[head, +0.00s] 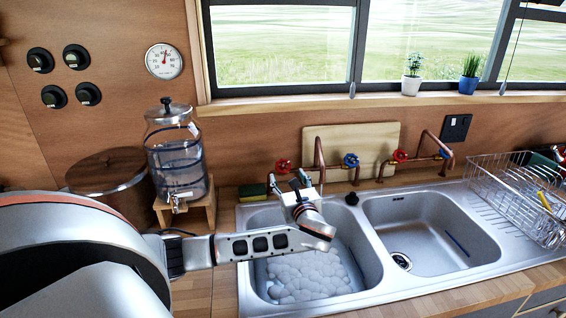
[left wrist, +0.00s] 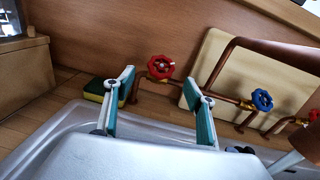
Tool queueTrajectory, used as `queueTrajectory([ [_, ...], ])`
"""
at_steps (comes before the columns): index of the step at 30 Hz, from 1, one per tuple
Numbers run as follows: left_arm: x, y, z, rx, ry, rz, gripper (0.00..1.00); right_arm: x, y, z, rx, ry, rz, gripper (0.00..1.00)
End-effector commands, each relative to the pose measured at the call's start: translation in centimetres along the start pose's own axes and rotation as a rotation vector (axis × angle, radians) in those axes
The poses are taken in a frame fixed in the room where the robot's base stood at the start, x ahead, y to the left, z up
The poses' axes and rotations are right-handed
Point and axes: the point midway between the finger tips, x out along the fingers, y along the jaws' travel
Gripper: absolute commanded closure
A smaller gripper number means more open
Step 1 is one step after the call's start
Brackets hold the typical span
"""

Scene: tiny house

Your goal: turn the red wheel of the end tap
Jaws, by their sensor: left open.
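The red wheel (head: 283,166) at the left end of the copper taps stands behind the left sink basin, against the wooden wall. It also shows in the left wrist view (left wrist: 160,67), beyond and between my open fingertips. My left gripper (head: 302,181) is over the back of the left basin, pointing toward the taps. In the left wrist view its two teal-padded fingers (left wrist: 158,93) are spread with nothing between them, apart from the wheel. A blue wheel (head: 351,160) and a second red wheel (head: 400,155) sit farther right. My right gripper is not in view.
A cutting board (head: 370,134) leans behind the taps. A sponge (left wrist: 97,91) lies left of my fingers. A glass dispenser (head: 178,160) stands on a wooden stand at left. A dish rack (head: 510,190) is at right.

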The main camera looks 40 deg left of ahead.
Motion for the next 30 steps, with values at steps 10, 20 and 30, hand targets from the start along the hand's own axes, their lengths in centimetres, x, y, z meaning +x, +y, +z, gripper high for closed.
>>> queueTrajectory([
  [10,2.3,0.0,0.5,0.046,-0.031,-0.014,0.45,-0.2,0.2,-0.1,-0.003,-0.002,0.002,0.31],
  [20,6.7,-0.1,0.5,0.044,-0.03,-0.014,0.45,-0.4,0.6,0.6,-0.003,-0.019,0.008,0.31],
  [30,7.5,-0.1,0.3,0.043,-0.027,-0.016,0.45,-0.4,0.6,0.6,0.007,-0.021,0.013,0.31],
])
